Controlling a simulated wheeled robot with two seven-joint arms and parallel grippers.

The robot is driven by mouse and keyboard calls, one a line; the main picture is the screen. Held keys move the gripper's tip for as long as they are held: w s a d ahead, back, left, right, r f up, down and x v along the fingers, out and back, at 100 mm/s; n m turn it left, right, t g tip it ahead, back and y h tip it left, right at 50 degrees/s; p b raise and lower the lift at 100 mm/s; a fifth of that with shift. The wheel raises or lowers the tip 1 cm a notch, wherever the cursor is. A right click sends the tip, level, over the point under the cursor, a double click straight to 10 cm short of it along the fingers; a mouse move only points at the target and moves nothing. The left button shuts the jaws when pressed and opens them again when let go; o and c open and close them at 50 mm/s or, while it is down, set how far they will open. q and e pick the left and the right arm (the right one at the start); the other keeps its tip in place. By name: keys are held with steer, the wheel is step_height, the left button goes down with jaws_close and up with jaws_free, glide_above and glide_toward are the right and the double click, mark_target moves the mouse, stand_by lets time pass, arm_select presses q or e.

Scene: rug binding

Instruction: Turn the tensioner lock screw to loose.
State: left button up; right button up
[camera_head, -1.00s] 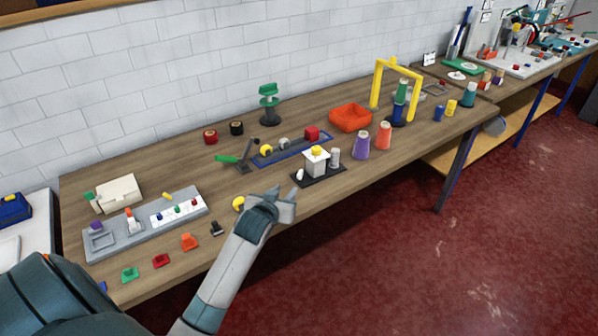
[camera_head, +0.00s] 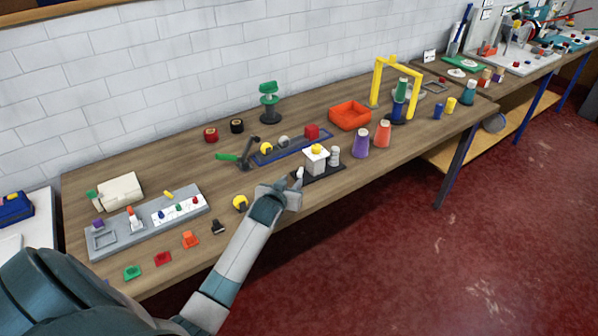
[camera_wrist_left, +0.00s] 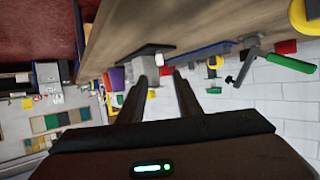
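A small device with a white block and yellow top (camera_head: 316,155) stands on a black base plate (camera_head: 328,175) near the table's front edge. A small white knob (camera_head: 299,173) is at its left end; I cannot tell for sure whether it is the tensioner lock screw. My left gripper (camera_head: 293,192) is just in front of and left of this device. In the left wrist view, its two fingers (camera_wrist_left: 160,78) are apart with nothing between them. A white piece (camera_wrist_left: 159,60) and the grey-looking block lie beyond the fingertips. My right gripper is not in view.
A blue rail (camera_head: 292,149) with a green-handled lever (camera_head: 228,157) lies behind. A grey cylinder (camera_head: 334,157), purple spool (camera_head: 361,145) and orange spool (camera_head: 383,134) stand to the right. A yellow round piece (camera_head: 240,202) lies left of my gripper.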

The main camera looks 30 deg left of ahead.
mark_target(300, 172)
arm_select(q)
steer(key=shift+p+x, duration=0.7)
steer(key=shift+x, duration=4.55)
jaws_close()
